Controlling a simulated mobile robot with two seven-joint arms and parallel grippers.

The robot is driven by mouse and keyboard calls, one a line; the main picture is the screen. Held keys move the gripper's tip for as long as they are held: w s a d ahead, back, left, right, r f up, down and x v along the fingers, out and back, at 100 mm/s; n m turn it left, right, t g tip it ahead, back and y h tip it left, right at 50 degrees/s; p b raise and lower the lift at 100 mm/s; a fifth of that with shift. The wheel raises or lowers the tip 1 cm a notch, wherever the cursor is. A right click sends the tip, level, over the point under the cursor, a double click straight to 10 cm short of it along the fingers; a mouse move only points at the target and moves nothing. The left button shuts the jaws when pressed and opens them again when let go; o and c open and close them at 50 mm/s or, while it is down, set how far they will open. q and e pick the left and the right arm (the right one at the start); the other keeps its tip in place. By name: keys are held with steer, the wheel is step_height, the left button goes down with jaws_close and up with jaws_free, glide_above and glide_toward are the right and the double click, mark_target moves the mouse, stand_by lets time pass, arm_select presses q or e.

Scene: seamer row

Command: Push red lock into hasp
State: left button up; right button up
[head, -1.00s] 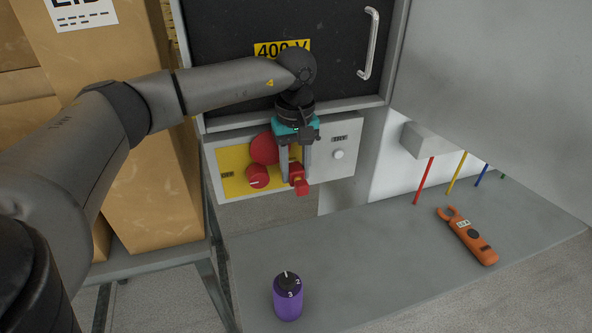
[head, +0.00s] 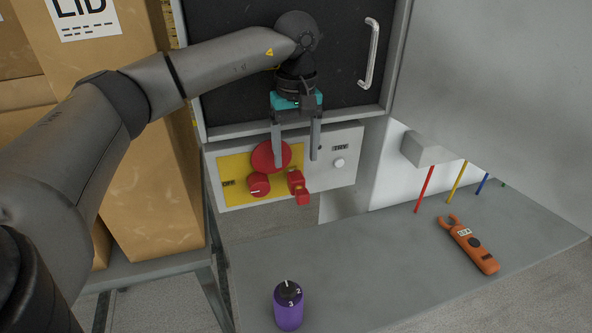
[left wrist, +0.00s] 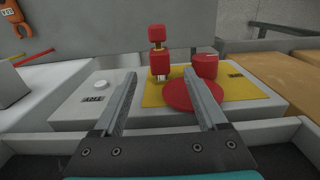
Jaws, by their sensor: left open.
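The red lock (head: 301,195) sits at the lower edge of the yellow plate on the grey switch panel. It also shows in the left wrist view (left wrist: 160,64), upright between my fingertips in the picture, with thin metal legs below it. I cannot tell how far these legs sit in the hasp, which is hard to make out. My left gripper (head: 297,162) is open and empty, its fingers apart from the lock and above it in the head view. A red disc (head: 265,157) and a red knob (head: 258,185) are beside the lock. My right gripper is not in view.
A grey bench (head: 400,265) carries a purple cylinder (head: 289,309) and an orange clamp meter (head: 470,244). Cardboard boxes (head: 150,190) stand at the left. A dark cabinet door with a handle (head: 370,55) is above the panel. Bench space between the cylinder and meter is clear.

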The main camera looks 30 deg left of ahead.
arm_select(q)
step_height(320, 180, up, 9)
steer(key=shift+f, duration=0.2)
steer(key=shift+f, duration=0.1)
stand_by(0.5)
